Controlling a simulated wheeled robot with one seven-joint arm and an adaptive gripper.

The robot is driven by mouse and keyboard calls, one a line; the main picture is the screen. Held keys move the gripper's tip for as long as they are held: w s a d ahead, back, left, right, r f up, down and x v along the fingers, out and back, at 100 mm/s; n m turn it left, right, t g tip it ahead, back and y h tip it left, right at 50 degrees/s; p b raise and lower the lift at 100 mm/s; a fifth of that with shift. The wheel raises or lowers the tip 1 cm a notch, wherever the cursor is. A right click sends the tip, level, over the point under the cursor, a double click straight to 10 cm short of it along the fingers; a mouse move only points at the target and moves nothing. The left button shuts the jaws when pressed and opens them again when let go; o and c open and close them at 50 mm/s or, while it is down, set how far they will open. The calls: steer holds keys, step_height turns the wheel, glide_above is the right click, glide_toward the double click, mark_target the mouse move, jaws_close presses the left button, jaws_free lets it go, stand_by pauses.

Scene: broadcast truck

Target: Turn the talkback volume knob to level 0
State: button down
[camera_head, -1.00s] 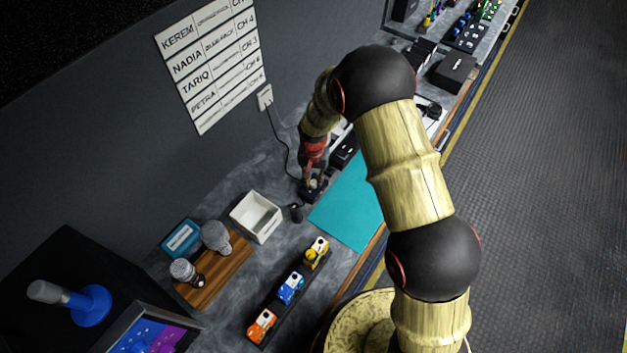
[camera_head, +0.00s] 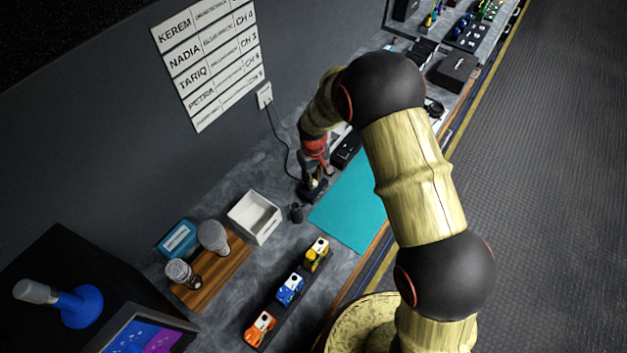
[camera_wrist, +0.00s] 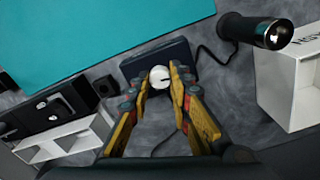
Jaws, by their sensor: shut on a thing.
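The talkback unit is a small dark box (camera_head: 311,195) on the grey counter, beside the teal mat. In the wrist view the box (camera_wrist: 184,52) lies straight ahead, with a round pale knob (camera_wrist: 160,76) on its top. My gripper (camera_head: 315,181) reaches down over the box in the head view. In the wrist view the two fingers of my gripper (camera_wrist: 161,80) stand on either side of the knob and are closed on it. The level marks around the knob cannot be read, so its setting is unclear.
The teal mat (camera_head: 343,215) lies beside the box. A black cylindrical device (camera_head: 296,212) and a white open bin (camera_head: 243,218) stand close by. Microphones on a wooden board (camera_head: 211,284) and toy-like packs on a dark strip (camera_head: 272,306) are nearer. The wall rises behind.

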steer(key=shift+n, duration=0.6)
steer(key=c, duration=1.6)
jaws_free()
steer(key=shift+c, duration=0.2)
steer(key=shift+r, duration=0.1)
step_height(320, 180, up, 12)
steer(key=shift+f, duration=0.1)
